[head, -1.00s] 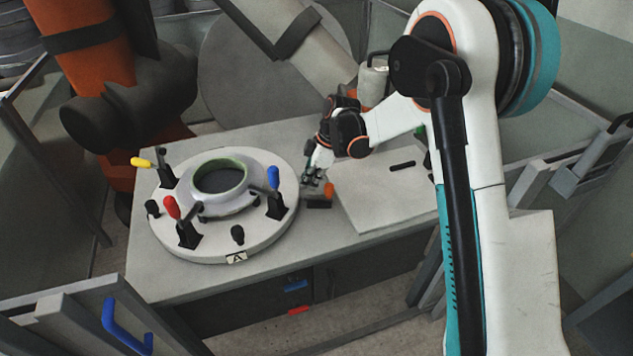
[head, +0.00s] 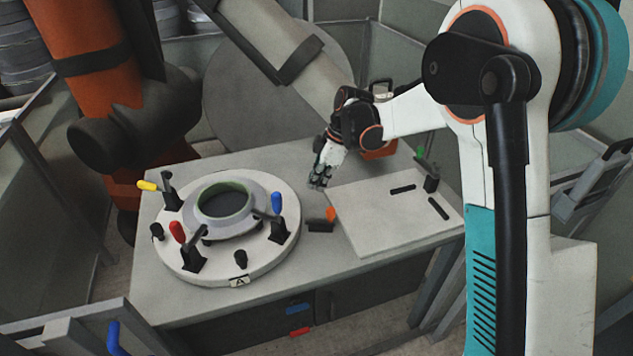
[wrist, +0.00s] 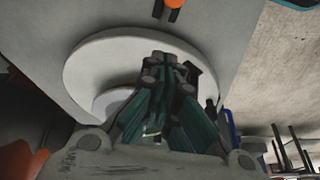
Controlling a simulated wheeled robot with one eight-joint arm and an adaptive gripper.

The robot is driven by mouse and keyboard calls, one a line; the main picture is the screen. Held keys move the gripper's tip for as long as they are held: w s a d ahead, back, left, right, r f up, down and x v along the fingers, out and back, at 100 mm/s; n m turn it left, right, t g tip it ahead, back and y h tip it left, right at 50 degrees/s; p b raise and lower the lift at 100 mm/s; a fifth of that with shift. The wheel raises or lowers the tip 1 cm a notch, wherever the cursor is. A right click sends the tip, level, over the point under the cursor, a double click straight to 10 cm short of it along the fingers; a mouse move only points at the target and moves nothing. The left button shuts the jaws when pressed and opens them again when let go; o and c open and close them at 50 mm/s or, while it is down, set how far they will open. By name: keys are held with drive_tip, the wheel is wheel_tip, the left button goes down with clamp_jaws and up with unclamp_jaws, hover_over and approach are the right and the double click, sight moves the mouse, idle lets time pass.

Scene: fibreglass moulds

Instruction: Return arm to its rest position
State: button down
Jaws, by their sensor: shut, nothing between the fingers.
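My gripper (head: 319,179) is shut and empty. In the head view it hangs above the table at the back, to the right of the round fixture and near the left corner of the white board. In the wrist view my gripper (wrist: 165,62) shows with its fingers together, in front of the round fixture (wrist: 90,65), partly hiding it. My arm reaches in from the right of the head view.
The table (head: 200,303) bears the round fixture (head: 270,262) with yellow, red and blue-handled clamps around a ring mould (head: 246,214). A large orange robot arm (head: 75,40) stands back left.

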drive_tip(key=s+d+r+m+t+h, duration=0.1)
drive_tip(key=s+d+r+m+t, duration=0.1)
drive_tip(key=s+d+r+m, duration=0.4)
drive_tip(key=s+d+r+m+t+h, duration=0.1)
drive_tip(key=s+d+r+m, duration=0.2)
drive_tip(key=s+r, duration=0.55)
drive_tip(key=s+d+f+m+t+h, duration=0.1)
drive_tip(key=s+d+m+t, duration=0.1)
drive_tip(key=s, duration=0.6)
drive_tip(key=s+d+f+m+t+b, duration=0.1)
drive_tip(key=s+d+m+t, duration=0.1)
drive_tip(key=s+d+m, duration=0.2)
drive_tip(key=s+m, duration=0.2)
drive_tip(key=s, duration=0.2)
drive_tip(key=shift+s+d+m+h, duration=0.3)
drive_tip(key=shift+s+d+h, duration=0.05)
drive_tip(key=shift+h, duration=0.05)
